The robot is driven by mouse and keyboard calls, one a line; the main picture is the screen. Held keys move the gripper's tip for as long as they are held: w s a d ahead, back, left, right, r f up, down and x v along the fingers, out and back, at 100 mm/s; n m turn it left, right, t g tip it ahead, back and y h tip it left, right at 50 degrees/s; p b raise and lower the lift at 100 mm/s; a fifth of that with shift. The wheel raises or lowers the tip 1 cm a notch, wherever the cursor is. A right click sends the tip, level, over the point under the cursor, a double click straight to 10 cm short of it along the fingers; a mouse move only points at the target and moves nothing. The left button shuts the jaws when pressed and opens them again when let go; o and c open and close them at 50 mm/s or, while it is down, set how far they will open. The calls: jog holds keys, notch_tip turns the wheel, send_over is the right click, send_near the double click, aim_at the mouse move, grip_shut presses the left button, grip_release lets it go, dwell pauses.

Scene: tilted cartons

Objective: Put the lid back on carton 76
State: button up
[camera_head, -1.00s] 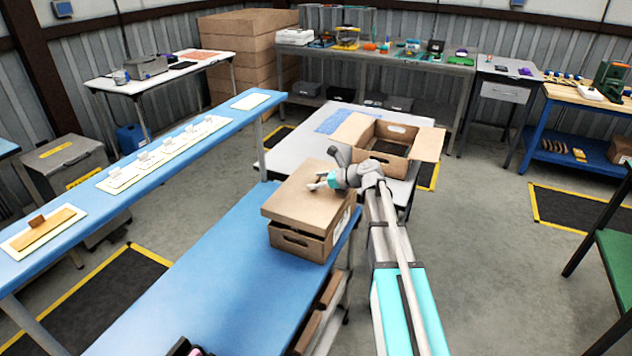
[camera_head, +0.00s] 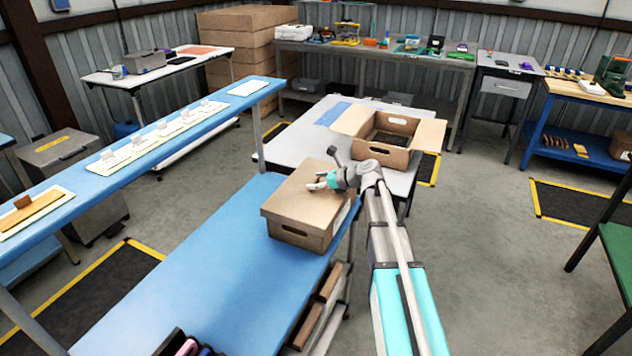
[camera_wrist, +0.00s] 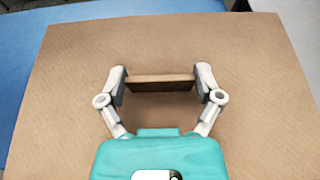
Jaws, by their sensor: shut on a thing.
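The carton (camera_head: 299,234) stands on the blue bench with its hand-hole side toward me. Its brown lid (camera_head: 296,196) lies over the top and looks level and close down on the walls. Whether it is fully seated all round I cannot tell. My gripper (camera_head: 318,183) is above the lid. In the wrist view my gripper (camera_wrist: 160,84) is shut on the raised brown handle (camera_wrist: 160,83) in the middle of the lid (camera_wrist: 75,90). No carton number is readable.
An open carton with raised flaps (camera_head: 388,150) stands on the white table behind. The blue bench (camera_head: 215,270) is clear in front and left of the carton. A raised blue shelf (camera_head: 140,155) with small boards runs along the left.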

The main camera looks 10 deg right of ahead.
jog(key=shift+f+b, duration=0.7)
jog(key=shift+f, duration=0.2)
jog(key=shift+f, duration=0.25)
dwell(0.5)
dwell(0.4)
jog(key=o, duration=1)
jog(key=shift+r, duration=0.15)
